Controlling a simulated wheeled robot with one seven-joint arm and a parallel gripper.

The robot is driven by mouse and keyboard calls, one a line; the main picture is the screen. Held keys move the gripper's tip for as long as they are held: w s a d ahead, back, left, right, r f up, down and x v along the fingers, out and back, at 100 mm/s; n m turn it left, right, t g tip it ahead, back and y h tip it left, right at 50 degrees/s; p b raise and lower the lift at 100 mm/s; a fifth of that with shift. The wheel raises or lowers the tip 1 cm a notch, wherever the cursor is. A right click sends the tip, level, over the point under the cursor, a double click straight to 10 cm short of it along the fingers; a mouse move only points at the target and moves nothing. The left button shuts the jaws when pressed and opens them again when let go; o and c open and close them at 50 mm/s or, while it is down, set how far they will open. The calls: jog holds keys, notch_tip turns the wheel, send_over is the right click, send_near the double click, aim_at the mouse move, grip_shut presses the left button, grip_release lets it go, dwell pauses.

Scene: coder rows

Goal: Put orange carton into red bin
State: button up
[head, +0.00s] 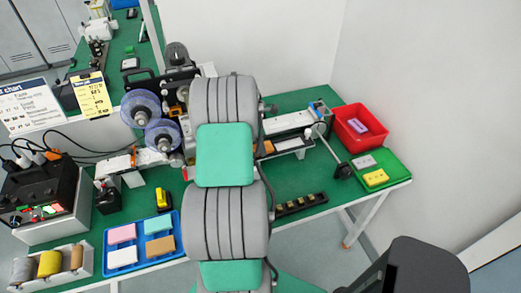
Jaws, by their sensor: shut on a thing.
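The red bin (361,127) stands at the right end of the green bench and holds a small purple carton (360,125). A small orange piece (266,148) shows just right of my arm, by the white machine bed; it is partly hidden and I cannot tell if it is the orange carton. A pale orange carton (160,246) lies in the blue tray at the lower left. My arm's grey and green links fill the middle of the head view. My gripper is hidden behind them, so its hold does not show.
The blue tray (107,262) also holds pink, teal and white cartons. A green tray (394,167) with a grey and a yellow carton sits in front of the red bin. A dark strip (300,204) lies at the bench's front edge. Bare green bench (300,178) shows right of my arm.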

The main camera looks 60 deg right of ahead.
jog(key=shift+r+p, duration=1.9)
jog(key=shift+r, duration=0.65)
